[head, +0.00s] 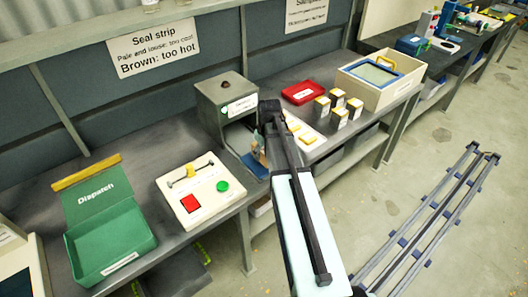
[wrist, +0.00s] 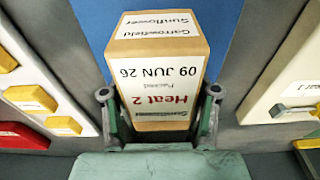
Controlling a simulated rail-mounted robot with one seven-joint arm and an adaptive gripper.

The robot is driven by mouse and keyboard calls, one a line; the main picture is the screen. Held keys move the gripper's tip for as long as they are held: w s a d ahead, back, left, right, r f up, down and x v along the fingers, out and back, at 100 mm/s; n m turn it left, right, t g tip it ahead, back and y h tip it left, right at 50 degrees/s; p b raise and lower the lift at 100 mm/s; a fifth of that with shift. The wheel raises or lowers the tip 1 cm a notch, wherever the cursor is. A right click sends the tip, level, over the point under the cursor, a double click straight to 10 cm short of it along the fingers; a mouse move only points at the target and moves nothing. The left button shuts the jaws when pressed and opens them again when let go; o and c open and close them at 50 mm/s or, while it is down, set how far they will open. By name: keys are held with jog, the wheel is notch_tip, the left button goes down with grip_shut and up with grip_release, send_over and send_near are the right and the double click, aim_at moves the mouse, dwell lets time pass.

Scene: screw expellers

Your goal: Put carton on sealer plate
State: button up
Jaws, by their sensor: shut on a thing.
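The carton (wrist: 158,72) is a tan box with a white label reading "Heat 2" and "Packed 09 JUN 26", upside down in the wrist view. My gripper (wrist: 160,98) is shut on it, one finger on each side. A flat blue plate (wrist: 85,25) lies behind and under the carton in that view. In the head view the blue plate (head: 254,165) shows in front of the grey cabinet (head: 212,98). My arm hides most of the gripper and carton there. I cannot tell whether the carton touches the plate.
A cream panel (head: 176,208) with a red square, green button and lever stands left of the cabinet. A green Dispatch box (head: 90,208) is farther left. A white tray (head: 312,140), several cartons (head: 322,106), a red tray (head: 290,97) and a cream bin (head: 408,87) are right.

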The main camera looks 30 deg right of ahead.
jog(key=shift+f, duration=0.15)
jog(key=o, duration=1.4)
jog(key=r, duration=0.4)
jog(key=s+r+b, duration=0.1)
jog(key=r, duration=0.3)
jog(key=r+b, duration=0.1)
jog(key=r, duration=0.3)
jog(key=shift+s+d+r, duration=0.15)
jog(key=shift+s, duration=0.05)
